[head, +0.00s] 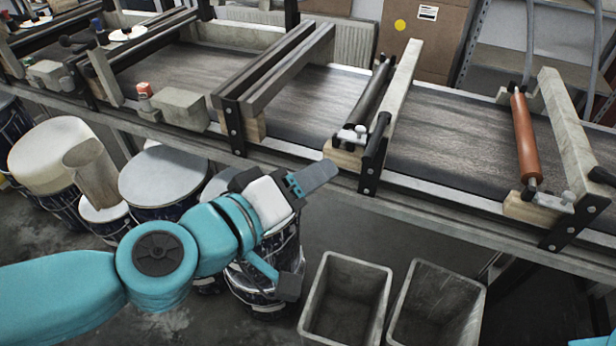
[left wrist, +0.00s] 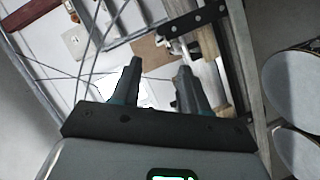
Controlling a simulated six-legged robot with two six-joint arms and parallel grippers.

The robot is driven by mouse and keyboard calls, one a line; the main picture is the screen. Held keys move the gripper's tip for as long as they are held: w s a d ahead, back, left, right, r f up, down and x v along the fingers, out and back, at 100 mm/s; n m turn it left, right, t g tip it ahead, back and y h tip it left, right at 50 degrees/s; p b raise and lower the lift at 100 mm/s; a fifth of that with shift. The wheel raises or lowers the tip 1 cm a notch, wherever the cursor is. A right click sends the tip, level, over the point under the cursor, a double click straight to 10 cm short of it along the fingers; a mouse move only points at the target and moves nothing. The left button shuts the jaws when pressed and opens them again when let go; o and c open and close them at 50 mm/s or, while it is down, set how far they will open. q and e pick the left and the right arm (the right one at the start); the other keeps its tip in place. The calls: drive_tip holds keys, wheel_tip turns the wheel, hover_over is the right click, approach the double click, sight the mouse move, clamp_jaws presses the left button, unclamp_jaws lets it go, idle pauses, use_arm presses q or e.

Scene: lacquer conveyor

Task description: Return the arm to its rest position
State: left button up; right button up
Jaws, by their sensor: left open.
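My left arm comes in from the left in the head view, teal with a dark round joint. My left gripper (head: 312,179) is in front of the conveyor's near rail, with its grey finger end pointing right. In the left wrist view its two dark fingers (left wrist: 158,77) stand apart with nothing between them. The gripper is open and empty. My right gripper is not in view; only a small teal patch shows at the bottom right corner of the head view.
The conveyor (head: 430,150) runs across behind my gripper, with crossbars, a black roller (head: 370,95) and a red-brown roller (head: 525,140). Drums (head: 165,175) stand below left. Two open grey bins (head: 345,262) (head: 437,268) stand right of my forearm.

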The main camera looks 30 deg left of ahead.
use_arm(q)
drive_tip(key=shift+w, duration=0.1)
idle(0.3)
drive_tip(key=w+a+f+m+g+y+p, duration=0.1)
drive_tip(key=w+f+g+p, duration=0.2)
drive_tip(key=f, duration=0.9)
drive_tip(key=f+g+y+p, duration=0.2)
drive_tip(key=f+g, duration=0.4)
drive_tip(key=f, duration=0.6)
drive_tip(key=s+d+f+m+g+h+p, duration=0.1)
drive_tip(key=s+d+f+m+g, duration=0.1)
drive_tip(key=s+f, duration=0.3)
drive_tip(key=s+d+f+m+g+h+p, duration=0.1)
drive_tip(key=s+d+f+m+g, duration=0.2)
drive_tip(key=f, duration=0.9)
drive_tip(key=shift+s+g+h+p, duration=0.3)
drive_tip(key=shift+s+h+p, duration=0.1)
drive_tip(key=shift+s, duration=1.4)
